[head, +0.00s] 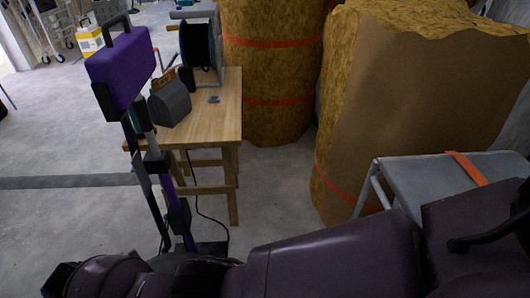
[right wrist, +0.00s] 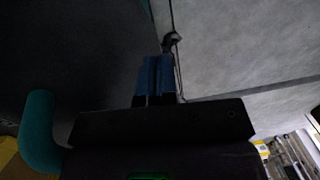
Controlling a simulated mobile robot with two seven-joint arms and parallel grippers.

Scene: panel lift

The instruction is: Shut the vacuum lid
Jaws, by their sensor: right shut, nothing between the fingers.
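My right arm crosses the bottom of the head view, but its fingers do not show there. In the right wrist view my right gripper (right wrist: 158,72) is shut, with its blue fingers together and nothing between them. A large dark surface (right wrist: 75,45) fills the upper left of that view; I cannot tell what it is or whether the fingers touch it. An upright device with a purple box (head: 120,72) and black top handle stands at the left of the head view. I cannot tell whether it is the vacuum, and no lid is clearly identifiable. My left gripper is not in view.
A wooden table (head: 225,110) holds a grey rounded box (head: 171,103) and a black reel (head: 196,48). Large strapped yellow rolls (head: 270,75) stand behind. A grey-topped stand (head: 425,185) is at the right. Open floor (head: 60,220) lies left.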

